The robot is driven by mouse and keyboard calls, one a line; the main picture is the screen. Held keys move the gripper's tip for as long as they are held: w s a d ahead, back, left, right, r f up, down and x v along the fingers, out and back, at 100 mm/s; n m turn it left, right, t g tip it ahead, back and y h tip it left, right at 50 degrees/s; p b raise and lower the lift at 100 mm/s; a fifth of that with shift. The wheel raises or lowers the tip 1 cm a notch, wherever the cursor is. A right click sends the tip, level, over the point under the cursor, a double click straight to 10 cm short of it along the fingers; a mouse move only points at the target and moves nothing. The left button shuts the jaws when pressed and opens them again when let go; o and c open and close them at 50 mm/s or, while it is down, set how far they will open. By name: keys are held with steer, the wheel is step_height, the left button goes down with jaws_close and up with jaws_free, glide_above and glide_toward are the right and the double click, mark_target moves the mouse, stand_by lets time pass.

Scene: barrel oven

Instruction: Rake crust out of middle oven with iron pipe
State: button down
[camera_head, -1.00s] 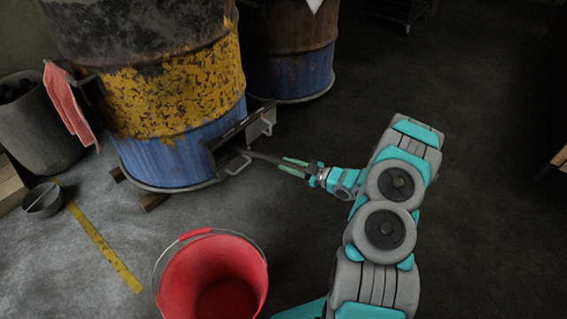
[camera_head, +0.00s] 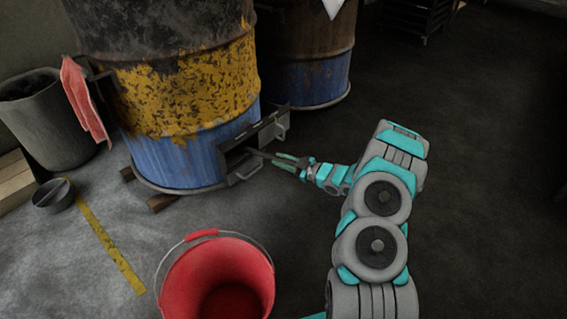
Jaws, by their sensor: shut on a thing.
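The middle oven (camera_head: 185,100) is a barrel with a black top, a yellow flaking band and a blue base. Its low hatch door (camera_head: 268,128) stands open on the right side. My gripper (camera_head: 292,162) is shut on a thin dark iron pipe (camera_head: 262,153), which points left toward the hatch opening. The far end of the pipe is at the opening; how far inside it reaches I cannot tell. The crust is not visible.
A red bucket (camera_head: 216,247) stands on the floor in front of the oven. A second barrel (camera_head: 310,75) stands behind. A grey bin (camera_head: 45,120), a small pot (camera_head: 53,195) and a red cloth (camera_head: 84,100) are at left. The floor on the right is clear.

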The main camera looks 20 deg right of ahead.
steer(key=s+a+f+p+v, duration=0.1)
steer(key=p+v, duration=0.2)
steer(key=v, duration=0.6)
steer(key=x, duration=0.6)
steer(key=w+d+r+x, duration=0.1)
steer(key=x, duration=0.2)
steer(key=shift+w+a, duration=0.3)
steer(key=shift+s+d+r, duration=0.1)
steer(key=shift+s+d, duration=0.1)
steer(key=shift+d, duration=0.1)
steer(key=s+a+f+v, duration=0.1)
steer(key=v, duration=1.3)
steer(key=s+a+f+v, duration=0.2)
steer(key=v, duration=1.2)
steer(key=shift+s+d+r, duration=0.3)
steer(key=shift+s+r, duration=0.1)
